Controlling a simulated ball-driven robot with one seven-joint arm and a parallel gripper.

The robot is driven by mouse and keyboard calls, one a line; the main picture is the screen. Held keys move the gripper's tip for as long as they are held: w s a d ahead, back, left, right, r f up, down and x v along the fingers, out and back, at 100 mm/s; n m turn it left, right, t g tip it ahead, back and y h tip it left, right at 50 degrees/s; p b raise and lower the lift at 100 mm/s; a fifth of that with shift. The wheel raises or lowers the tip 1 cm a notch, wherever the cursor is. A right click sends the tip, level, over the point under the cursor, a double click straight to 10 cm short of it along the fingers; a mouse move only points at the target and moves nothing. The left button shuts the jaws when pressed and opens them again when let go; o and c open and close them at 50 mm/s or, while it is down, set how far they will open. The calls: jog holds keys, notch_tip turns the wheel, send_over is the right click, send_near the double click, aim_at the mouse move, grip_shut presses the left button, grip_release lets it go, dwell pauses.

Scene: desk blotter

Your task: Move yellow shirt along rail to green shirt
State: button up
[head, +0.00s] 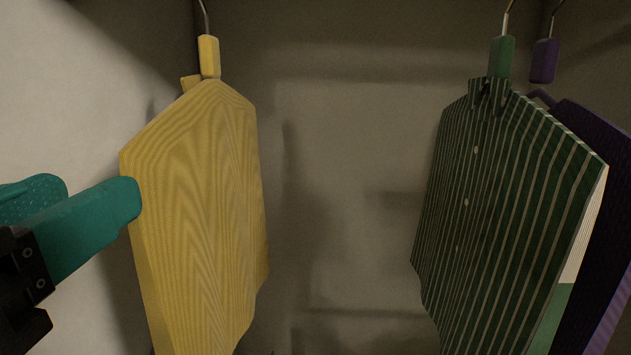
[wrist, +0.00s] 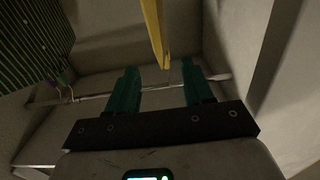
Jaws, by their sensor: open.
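The yellow shirt (head: 200,190) hangs at the left in the head view, with a yellow block on its hanger neck. My gripper (head: 98,190) is open at its left edge, and one teal finger overlaps that edge in the picture. In the wrist view, the yellow shirt (wrist: 153,30) appears edge-on in the gap between the open fingers (wrist: 160,66); contact cannot be told. The green striped shirt (head: 490,200) hangs at the right, and part of it shows at the upper left of the wrist view (wrist: 35,40). A pale rail (wrist: 90,97) crosses the wrist view behind the fingers.
A purple shirt (head: 600,190) hangs close behind the green one at the right. A wide empty gap separates the yellow and green shirts. A pale wall (head: 60,90) stands close at the left, and a back wall (head: 340,180) is behind.

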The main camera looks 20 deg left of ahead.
aim_at(158, 162)
jog(key=p+x, duration=0.2)
jog(key=x, duration=0.8)
jog(key=shift+d, duration=0.1)
grip_shut()
